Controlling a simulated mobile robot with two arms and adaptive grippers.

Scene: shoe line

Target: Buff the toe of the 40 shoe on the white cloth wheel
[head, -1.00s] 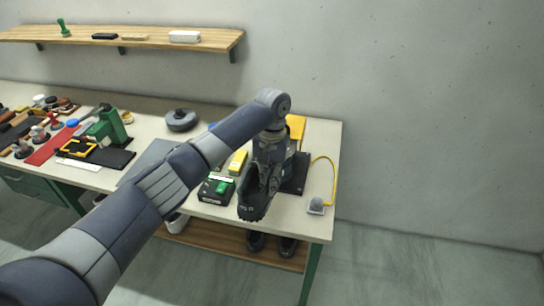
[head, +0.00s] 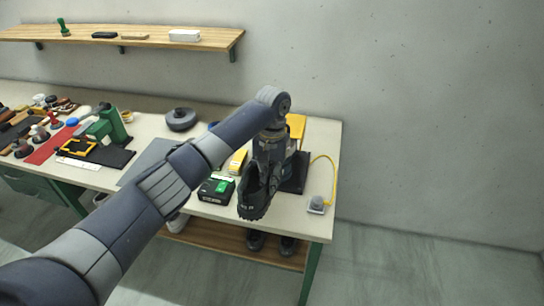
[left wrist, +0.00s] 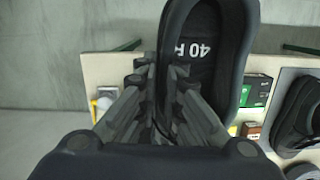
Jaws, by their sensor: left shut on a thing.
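My left gripper (head: 266,172) is shut on a dark shoe (head: 254,203) and holds it above the right end of the bench. The shoe hangs tilted, with its sole edge facing the front. In the left wrist view the shoe (left wrist: 245,40) shows "40 R" printed in white on its insole, and the gripper fingers (left wrist: 165,95) close on its side wall. A yellow-backed machine (head: 296,125) on a dark base stands behind my left wrist, mostly hidden. I cannot make out the white cloth wheel. My right gripper is not in view.
A black and green box (head: 215,189) sits left of the shoe. A grey foot-switch-like piece (head: 318,205) with a yellow cable lies near the bench's right edge. A green press (head: 110,125) and several tools stand further left. More shoes (head: 288,245) rest on the lower shelf.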

